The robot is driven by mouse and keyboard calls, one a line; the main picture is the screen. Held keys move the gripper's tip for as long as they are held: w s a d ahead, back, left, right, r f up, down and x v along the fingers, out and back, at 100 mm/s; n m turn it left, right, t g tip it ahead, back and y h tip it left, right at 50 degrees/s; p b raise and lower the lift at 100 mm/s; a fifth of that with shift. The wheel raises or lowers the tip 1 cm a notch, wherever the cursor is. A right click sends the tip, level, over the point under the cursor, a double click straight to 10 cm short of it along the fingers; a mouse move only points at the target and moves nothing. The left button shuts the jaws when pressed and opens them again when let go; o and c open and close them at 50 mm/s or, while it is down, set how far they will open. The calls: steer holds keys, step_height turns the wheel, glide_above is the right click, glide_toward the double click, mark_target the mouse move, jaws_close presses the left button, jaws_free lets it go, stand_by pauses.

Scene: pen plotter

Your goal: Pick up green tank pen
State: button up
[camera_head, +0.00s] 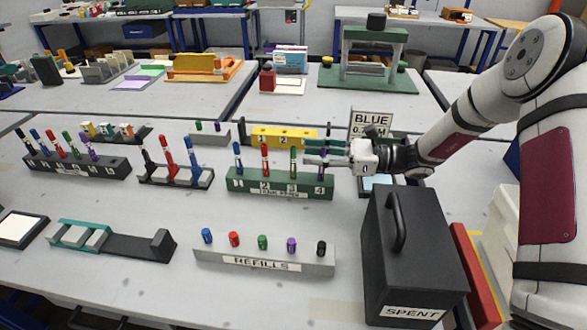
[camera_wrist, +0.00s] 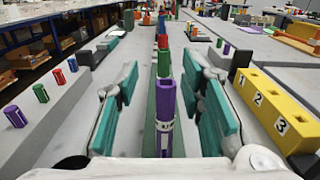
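The green tank pen (camera_head: 293,160) stands upright in slot 3 of the green numbered rack (camera_head: 280,190), between a red pen (camera_head: 265,160) and a purple pen in slot 4. My gripper (camera_head: 308,152) reaches in level from the right, its fingertips just right of the green pen. In the wrist view the gripper (camera_wrist: 161,76) is open, with teal pads on both sides of the purple pen (camera_wrist: 164,115). The green pen (camera_wrist: 163,64) stands straight ahead, near the fingertips, with red and blue behind it. No grip on any pen shows. My gripper partly hides the purple pen in the head view.
A black SPENT box (camera_head: 412,255) stands front right below my arm. A REFILLS rack (camera_head: 265,260) is in front. A yellow numbered block (camera_head: 284,136) and a BLUE sign (camera_head: 371,121) are behind the green rack. Other pen racks (camera_head: 78,164) stand left.

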mark_target(293, 161)
steer(key=shift+w+a, duration=0.2)
steer(key=shift+a, duration=1.15)
steer(key=shift+w+a, duration=0.15)
steer(key=shift+a, duration=1.2)
steer(key=shift+c, duration=0.3)
jaws_close()
